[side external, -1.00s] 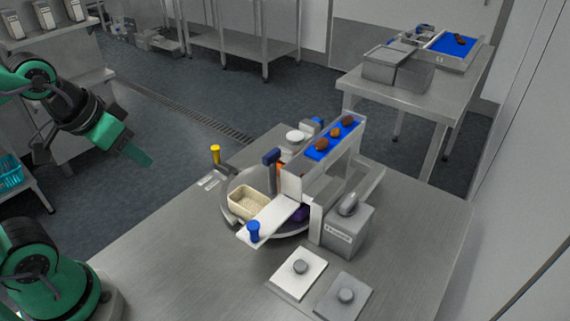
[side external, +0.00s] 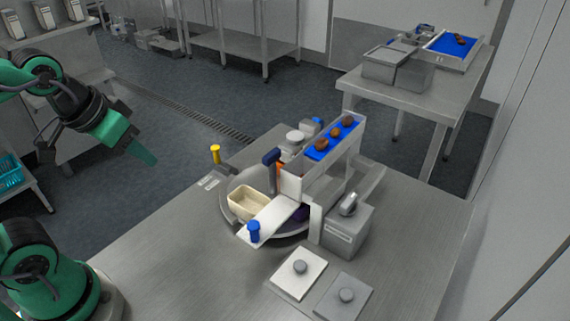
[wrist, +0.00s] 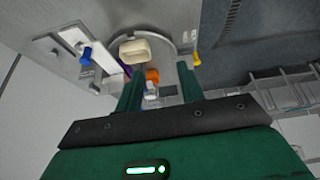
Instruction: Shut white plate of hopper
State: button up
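The hopper (side external: 292,188) is a pale tilted chute with a blue bed, on which several brown dates lie. The white plate (side external: 274,217) sticks out of the hopper's lower end toward the front left, with a blue knob (side external: 254,232) on its outer end. The plate also shows at the upper left of the wrist view (wrist: 104,61). My gripper (side external: 146,156) is in the air at the left, well apart from the plate and knob. In the wrist view its two green fingers (wrist: 158,84) stand apart with nothing gripped between them.
A cream tray (side external: 243,205) sits on a round turntable beside the plate. A yellow knob (side external: 215,154) stands at the table's back left. A grey box (side external: 346,236) with a lever is right of the hopper. The table's front left is clear.

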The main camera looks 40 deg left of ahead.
jog(key=n+g, duration=0.5)
jog(key=n, duration=0.4)
send_over(253, 224)
notch_tip(253, 224, down, 7)
jog(key=shift+r, duration=0.2)
jog(key=shift+f, duration=0.1)
jog(key=shift+f, duration=3.8)
grip_shut()
